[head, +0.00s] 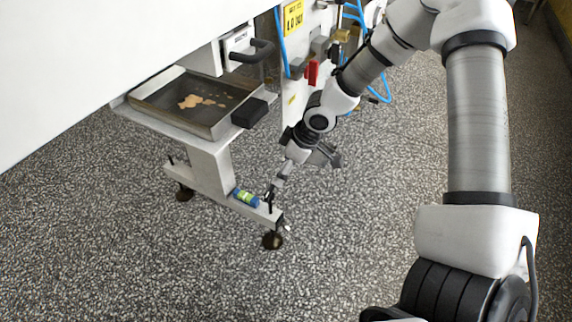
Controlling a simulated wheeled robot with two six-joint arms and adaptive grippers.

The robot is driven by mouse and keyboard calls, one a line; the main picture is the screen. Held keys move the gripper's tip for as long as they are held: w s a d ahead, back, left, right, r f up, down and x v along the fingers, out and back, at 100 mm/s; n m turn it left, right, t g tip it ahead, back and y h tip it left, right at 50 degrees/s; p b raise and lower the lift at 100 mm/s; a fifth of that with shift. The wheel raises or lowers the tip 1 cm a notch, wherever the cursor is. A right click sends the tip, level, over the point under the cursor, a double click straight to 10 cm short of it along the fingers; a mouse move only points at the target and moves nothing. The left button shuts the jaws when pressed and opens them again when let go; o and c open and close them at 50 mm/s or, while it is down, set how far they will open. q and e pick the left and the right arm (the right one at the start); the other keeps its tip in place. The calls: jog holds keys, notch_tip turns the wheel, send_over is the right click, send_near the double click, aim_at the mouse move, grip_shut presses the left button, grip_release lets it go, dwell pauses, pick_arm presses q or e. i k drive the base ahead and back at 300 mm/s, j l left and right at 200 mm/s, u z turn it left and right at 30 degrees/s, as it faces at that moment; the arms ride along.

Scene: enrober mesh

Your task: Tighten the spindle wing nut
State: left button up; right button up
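The foot of the white stand has a threaded spindle at its near end, standing on a dark round foot pad (272,240). A small dark part (270,197) sticks up from the bar there. It may be the spindle top or the wing nut, but it is too small to tell. My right gripper (274,188) points down at this end of the bar, touching or very close to the dark part. I cannot tell whether its fingers are closed on anything. My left gripper is not in view.
A blue and green spirit level (246,197) lies on the foot bar (220,192), just left of my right gripper. A second foot pad (184,194) is at the bar's far end. Above is a metal tray (160,112) with brown residue. A red part and blue hoses (281,45) are behind.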

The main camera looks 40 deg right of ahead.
aim_at(284, 223)
jog(key=k+l, duration=0.3)
jog(key=k, duration=0.15)
jog(key=k+l, duration=0.3)
jog(key=k, duration=0.2)
